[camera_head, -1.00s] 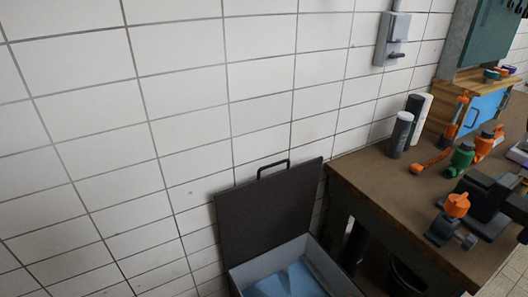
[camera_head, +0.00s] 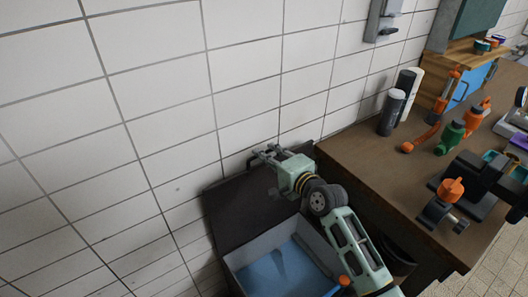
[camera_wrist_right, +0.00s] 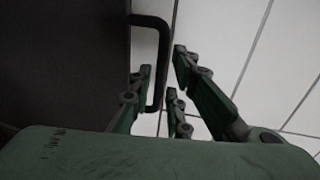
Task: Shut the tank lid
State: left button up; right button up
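The dark tank lid (camera_head: 228,215) stands raised, leaning back by the tiled wall. The grey tank (camera_head: 252,250) below it is open, with a blue inside. My right gripper (camera_head: 264,155) is at the lid's top edge, by the handle, which it mostly hides in the head view. In the right wrist view the black lid handle (camera_wrist_right: 161,62) shows between the spread fingers of my right gripper (camera_wrist_right: 160,85), with the lid (camera_wrist_right: 65,60) at left. The fingers are open and do not look closed on the handle. My left gripper is not in view.
A brown workbench (camera_head: 365,165) stands right of the tank. It bears a dark cylinder (camera_head: 391,112), a white cylinder (camera_head: 411,90), an orange-topped valve (camera_head: 450,190) and a green fitting (camera_head: 450,137). A grey box (camera_head: 384,20) is on the wall.

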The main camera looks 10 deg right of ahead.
jog(key=shift+x, duration=1.05)
grip_shut()
